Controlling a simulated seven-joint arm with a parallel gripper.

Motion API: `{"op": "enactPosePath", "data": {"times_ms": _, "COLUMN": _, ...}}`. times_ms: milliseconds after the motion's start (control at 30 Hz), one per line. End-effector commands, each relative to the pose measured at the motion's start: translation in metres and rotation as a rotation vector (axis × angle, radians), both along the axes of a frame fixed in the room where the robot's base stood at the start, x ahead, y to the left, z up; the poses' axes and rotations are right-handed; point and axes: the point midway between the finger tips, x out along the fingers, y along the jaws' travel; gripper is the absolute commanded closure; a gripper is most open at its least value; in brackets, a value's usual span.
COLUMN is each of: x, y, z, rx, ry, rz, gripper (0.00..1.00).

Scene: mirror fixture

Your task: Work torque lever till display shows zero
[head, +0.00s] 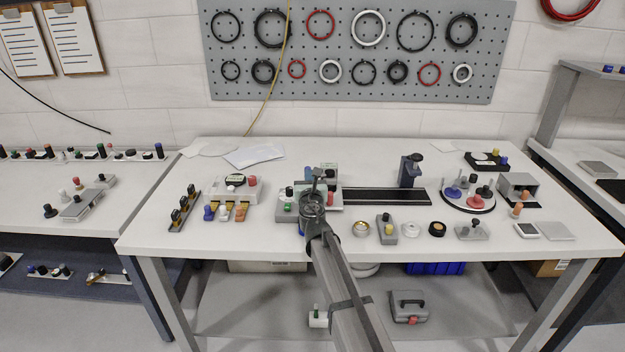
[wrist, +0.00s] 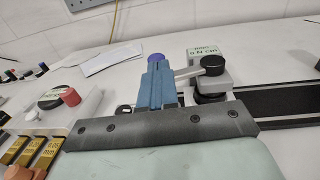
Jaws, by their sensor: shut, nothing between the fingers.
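My gripper's blue fingers (wrist: 160,82) are shut and empty at the centre of the wrist view. The torque lever (wrist: 190,71), a grey arm ending in a black knob, lies just right of the fingertips; I cannot tell whether they touch it. A small pale green display (wrist: 205,50) sits on a grey housing behind the knob. It reads in N cm; the figure looks like 0 but is too small to be sure. A purple-blue knob (wrist: 157,58) shows just beyond the fingertips. In the head view my arm hides much of the fixture (head: 333,185).
A block with red and black knobs (head: 236,187) stands left of the fixture. A black rail (head: 385,196) runs right to a dark post (head: 410,170). Several small parts line the front edge, and a round tray (head: 467,207) stands at right.

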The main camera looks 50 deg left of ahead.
Motion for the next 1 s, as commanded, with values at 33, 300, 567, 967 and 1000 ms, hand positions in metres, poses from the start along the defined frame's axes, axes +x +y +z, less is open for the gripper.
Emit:
{"op": "enactPosePath", "data": {"times_ms": 33, "x": 0.001, "y": 0.004, "z": 0.0, "rx": 0.001, "ry": -0.001, "rz": -0.004, "gripper": 1.0}}
{"op": "enactPosePath", "data": {"times_ms": 300, "x": 0.002, "y": 0.022, "z": 0.0, "rx": 0.001, "ry": -0.001, "rz": -0.12, "gripper": 1.0}}
{"op": "enactPosePath", "data": {"times_ms": 567, "x": 0.007, "y": 0.032, "z": 0.0, "rx": 0.0, "ry": 0.0, "rz": -0.24, "gripper": 1.0}}
{"op": "enactPosePath", "data": {"times_ms": 967, "x": 0.01, "y": 0.037, "z": 0.0, "rx": 0.0, "ry": 0.0, "rz": -0.243, "gripper": 1.0}}
{"op": "enactPosePath", "data": {"times_ms": 1000, "x": 0.01, "y": 0.037, "z": 0.0, "rx": 0.0, "ry": 0.0, "rz": -0.243, "gripper": 1.0}}
